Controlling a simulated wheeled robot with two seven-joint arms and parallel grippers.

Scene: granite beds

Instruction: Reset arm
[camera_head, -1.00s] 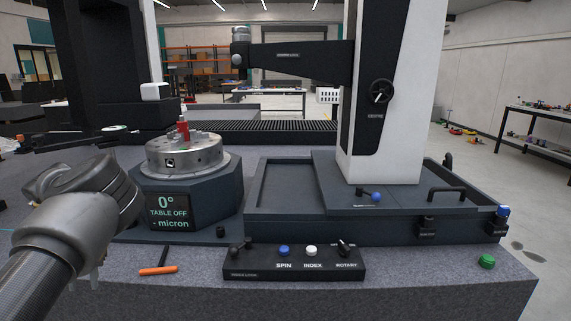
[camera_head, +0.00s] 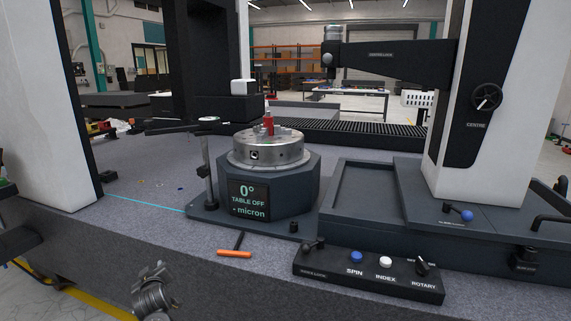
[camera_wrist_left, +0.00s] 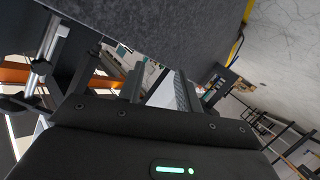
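My left arm's metal end (camera_head: 153,292) shows low at the bottom left of the head view, in front of the granite bed (camera_head: 130,215) and below its top. In the left wrist view the two fingers of my left gripper (camera_wrist_left: 159,72) stand apart with nothing between them, so it is open and empty. The dark granite side (camera_wrist_left: 165,30) shows beyond the fingers. My right gripper is in neither view.
The rotary table (camera_head: 270,150) carries a small red part (camera_head: 268,124). A control box (camera_head: 367,273) and an orange-handled tool (camera_head: 234,253) lie near the bed's front edge. A white column (camera_head: 455,150) stands at right. Floor is open at lower left.

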